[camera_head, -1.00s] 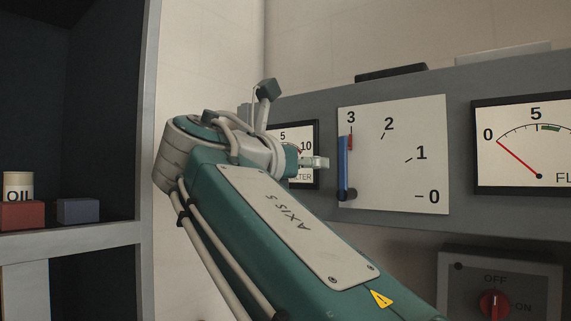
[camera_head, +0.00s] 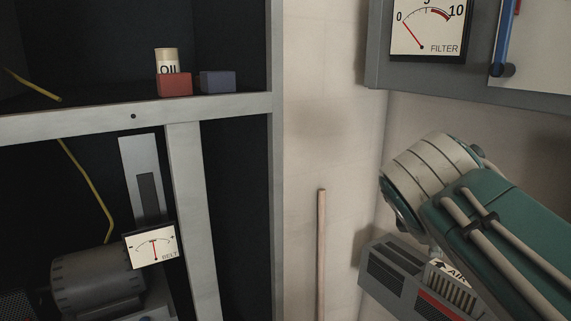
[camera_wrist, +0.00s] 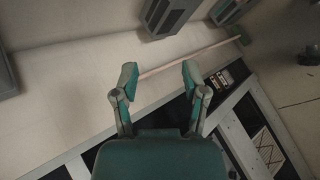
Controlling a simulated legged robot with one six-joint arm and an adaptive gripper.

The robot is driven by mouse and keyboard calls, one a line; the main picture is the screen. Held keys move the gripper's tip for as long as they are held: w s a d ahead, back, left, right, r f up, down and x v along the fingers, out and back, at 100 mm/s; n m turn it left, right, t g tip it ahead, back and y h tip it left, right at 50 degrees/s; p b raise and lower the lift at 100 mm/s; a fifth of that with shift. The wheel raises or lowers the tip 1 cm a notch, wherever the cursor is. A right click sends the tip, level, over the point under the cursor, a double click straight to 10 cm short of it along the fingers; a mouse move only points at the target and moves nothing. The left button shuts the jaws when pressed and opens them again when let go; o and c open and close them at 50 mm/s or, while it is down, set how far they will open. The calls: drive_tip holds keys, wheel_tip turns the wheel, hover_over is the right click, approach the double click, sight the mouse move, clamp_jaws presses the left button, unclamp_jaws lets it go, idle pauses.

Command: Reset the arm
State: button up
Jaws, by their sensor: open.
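My green arm is folded at the right of the head view, and its end is hidden there behind its own links. In the wrist view my gripper (camera_wrist: 160,80) is open, with its two green-tipped fingers apart and nothing between them. A long pale stick (camera_wrist: 205,50) lies beyond the fingertips in that view and seems apart from them. The blue lever (camera_head: 506,40) on the panel shows only in part at the top right, well away from my arm's visible links.
A wooden pole (camera_head: 321,255) leans by the wall. A grey air unit (camera_head: 400,275) is beside my arm.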

drive_tip(key=s+a+f+m+y, duration=0.2)
drive_tip(key=s+f+m, duration=0.1)
drive_tip(key=f, duration=0.3)
drive_tip(key=s+a+f+m+g+y, duration=0.1)
drive_tip(key=s+a+f+m+y, duration=0.1)
drive_tip(key=s+f+m, duration=0.2)
drive_tip(key=s+a+f+m+g+y, duration=0.1)
drive_tip(key=s+f+m+y, duration=0.1)
drive_tip(key=f+m, duration=0.4)
wheel_tip(320, 180, down, 4)
drive_tip(key=shift+s+a+r+m, duration=0.1)
drive_tip(key=shift+s+a+m, duration=0.25)
drive_tip(key=shift+s, duration=0.3)
